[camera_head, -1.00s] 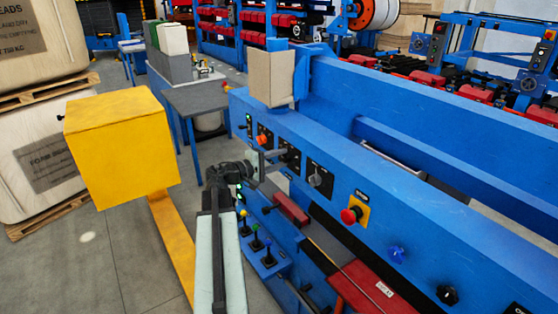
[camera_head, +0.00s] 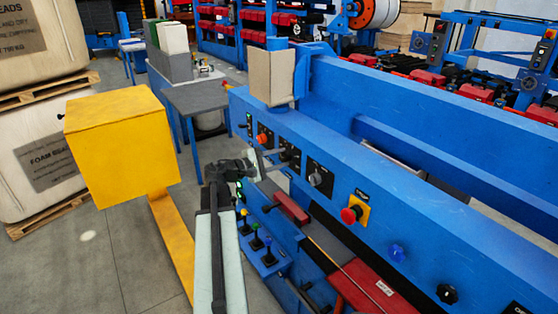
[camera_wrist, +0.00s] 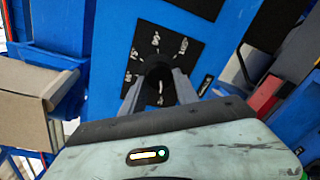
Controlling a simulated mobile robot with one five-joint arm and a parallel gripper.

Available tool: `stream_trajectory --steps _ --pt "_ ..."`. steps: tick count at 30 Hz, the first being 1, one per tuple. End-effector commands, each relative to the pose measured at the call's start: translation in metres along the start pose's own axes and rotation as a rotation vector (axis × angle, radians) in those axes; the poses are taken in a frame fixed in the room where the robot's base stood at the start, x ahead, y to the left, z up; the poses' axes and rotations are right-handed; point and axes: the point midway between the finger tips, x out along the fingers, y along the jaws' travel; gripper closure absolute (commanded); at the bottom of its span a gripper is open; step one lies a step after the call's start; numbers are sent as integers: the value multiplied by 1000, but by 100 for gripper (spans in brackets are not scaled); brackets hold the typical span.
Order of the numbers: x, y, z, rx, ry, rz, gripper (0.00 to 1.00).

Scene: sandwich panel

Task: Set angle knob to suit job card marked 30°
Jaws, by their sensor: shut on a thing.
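The angle knob (camera_wrist: 158,76) is a dark round knob on a black plate (camera_wrist: 150,45) in the wrist view. White marks ring it on its left, top and right; they are tilted and too small to read surely. My gripper (camera_wrist: 158,84) has one finger on each side of the knob and is shut on it. The knob's pointer is partly hidden, so its setting is unclear. In the head view my gripper (camera_head: 262,163) reaches the blue panel (camera_head: 335,155), hiding the knob. I cannot make out a job card marked 30°.
A beige board (camera_head: 272,78) stands on the panel's upper edge; it shows at left in the wrist view (camera_wrist: 30,108). A yellow box (camera_head: 120,150) stands left of my arm.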

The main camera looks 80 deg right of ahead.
Motion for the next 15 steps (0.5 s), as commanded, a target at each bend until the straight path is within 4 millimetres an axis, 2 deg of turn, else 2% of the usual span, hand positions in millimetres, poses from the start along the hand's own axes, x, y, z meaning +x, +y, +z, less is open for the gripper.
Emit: stream_trajectory --steps 8,9,10,15 --pt "1 2 1 -3 -2 5 100" --pt "1 2 1 -3 -2 5 52" --pt "1 2 1 -2 -2 5 44" --pt "0 1 0 -1 -1 3 42"
